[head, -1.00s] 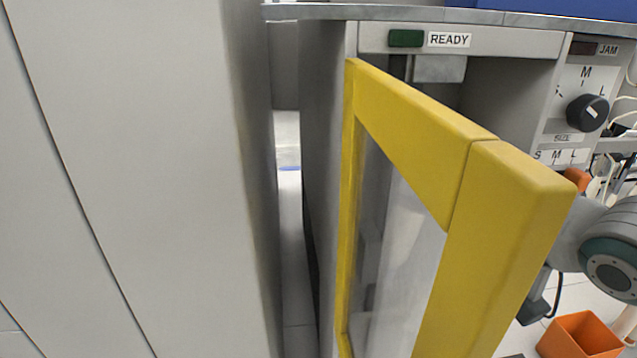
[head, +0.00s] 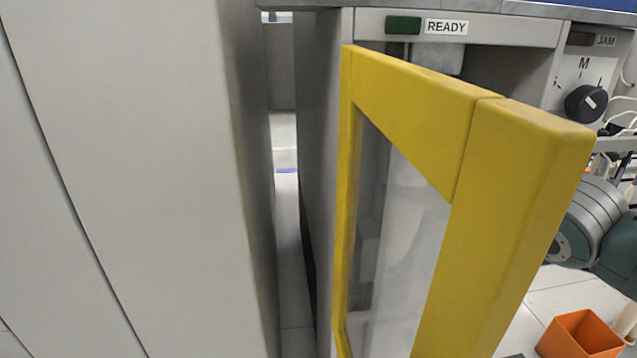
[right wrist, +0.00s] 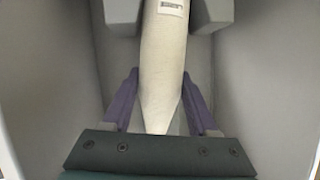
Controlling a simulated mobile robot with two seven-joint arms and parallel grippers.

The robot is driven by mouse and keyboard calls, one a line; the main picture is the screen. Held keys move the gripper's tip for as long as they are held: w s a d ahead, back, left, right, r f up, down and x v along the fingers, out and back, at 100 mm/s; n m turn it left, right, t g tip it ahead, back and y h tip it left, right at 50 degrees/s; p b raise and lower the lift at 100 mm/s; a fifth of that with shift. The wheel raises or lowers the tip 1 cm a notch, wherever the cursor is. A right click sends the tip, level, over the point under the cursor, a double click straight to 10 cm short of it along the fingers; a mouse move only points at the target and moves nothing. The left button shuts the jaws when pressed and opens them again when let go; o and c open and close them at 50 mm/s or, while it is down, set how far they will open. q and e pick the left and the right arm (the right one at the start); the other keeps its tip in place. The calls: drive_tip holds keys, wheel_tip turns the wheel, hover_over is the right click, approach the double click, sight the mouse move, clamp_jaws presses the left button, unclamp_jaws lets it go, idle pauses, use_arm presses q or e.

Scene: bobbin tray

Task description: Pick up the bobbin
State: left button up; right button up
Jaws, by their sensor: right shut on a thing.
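The bobbin (right wrist: 162,50) is a pale, cream cone with a small printed label near the top of the right wrist view. It narrows toward my wrist. My right gripper (right wrist: 160,76) has its purple fingers on both sides of the bobbin, closed on its narrow part. The bobbin's far end is cut off by the top edge of the view. In the head view, the bobbin and my right gripper are hidden. My left gripper is in neither view.
A yellow-framed door (head: 510,200) with a clear pane stands open on a grey machine with a READY sign (head: 446,27). A black knob (head: 586,103) is at right. Grey walls flank the bobbin. A large grey panel (head: 130,150) fills the left. An orange bin (head: 582,335) stands low right.

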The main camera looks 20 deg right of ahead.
clamp_jaws()
drive_tip(key=shift+r, duration=0.15)
drive_tip(key=shift+s+r, duration=0.15)
drive_tip(key=shift+r, duration=0.05)
drive_tip(key=r+p, duration=0.1)
drive_tip(key=r, duration=0.1)
drive_tip(key=r+p, duration=0.1)
drive_tip(key=r, duration=0.1)
drive_tip(key=r+p, duration=0.1)
drive_tip(key=r, duration=0.1)
drive_tip(key=shift+s+r, duration=0.3)
drive_tip(key=shift+r, duration=0.05)
drive_tip(key=s+d, duration=0.1)
drive_tip(key=s, duration=1.8)
drive_tip(key=shift+f+p, duration=0.15)
drive_tip(key=shift+p, duration=0.3)
drive_tip(key=shift+d, duration=0.1)
